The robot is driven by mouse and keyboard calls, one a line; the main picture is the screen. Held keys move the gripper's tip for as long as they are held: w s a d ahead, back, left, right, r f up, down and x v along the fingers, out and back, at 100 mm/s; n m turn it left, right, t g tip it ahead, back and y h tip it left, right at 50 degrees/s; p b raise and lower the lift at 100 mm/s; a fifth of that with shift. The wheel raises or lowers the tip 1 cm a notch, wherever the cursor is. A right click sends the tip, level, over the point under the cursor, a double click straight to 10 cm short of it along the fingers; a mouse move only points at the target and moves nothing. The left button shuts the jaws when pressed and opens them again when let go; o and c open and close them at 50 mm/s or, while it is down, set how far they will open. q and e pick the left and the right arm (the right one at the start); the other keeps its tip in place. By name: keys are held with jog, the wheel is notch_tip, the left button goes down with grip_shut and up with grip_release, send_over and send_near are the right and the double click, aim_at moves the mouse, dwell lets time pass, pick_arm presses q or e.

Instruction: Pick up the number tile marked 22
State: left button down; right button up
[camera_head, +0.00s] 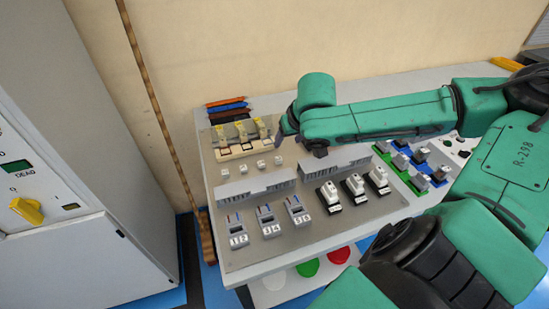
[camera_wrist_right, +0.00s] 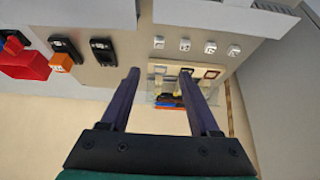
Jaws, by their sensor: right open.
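Several small white number tiles stand in a row on the grey panel in the head view, between the yellow-handled units and a grey slotted block. One tile (camera_head: 242,169) is near the middle of the row. The same row shows in the wrist view, with one tile (camera_wrist_right: 184,44) near its middle. The marks are too small to read, so I cannot tell which tile is 22. My right gripper (camera_wrist_right: 158,75) is open and empty. Its fingers point toward the panel, apart from the tiles. In the head view its arm comes in from the right. My left gripper is not in view.
Yellow-handled units (camera_head: 241,139) stand behind the tiles. Grey slotted blocks (camera_head: 255,188) stand in front. White-topped black switches (camera_head: 354,184) and blue and green blocks (camera_head: 402,161) are to the right. A grey cabinet (camera_head: 90,150) stands at the left.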

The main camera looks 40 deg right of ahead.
jog(key=x, duration=0.2)
jog(key=shift+f, duration=0.45)
jog(key=b, duration=0.2)
send_near(279, 159)
jog(key=shift+x, duration=0.9)
jog(key=shift+w+f+b, duration=0.4)
jog(key=shift+w, duration=0.05)
jog(key=x, duration=0.3)
jog(key=b+x, duration=0.1)
jog(key=x, duration=0.1)
jog(key=shift+s+d+f, duration=0.1)
jog(key=shift+s, duration=0.25)
jog(key=shift+w+f, duration=0.15)
jog(key=shift+w, duration=0.1)
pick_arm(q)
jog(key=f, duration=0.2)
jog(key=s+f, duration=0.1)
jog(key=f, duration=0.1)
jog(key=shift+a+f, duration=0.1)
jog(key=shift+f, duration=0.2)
pick_arm(e)
grip_shut()
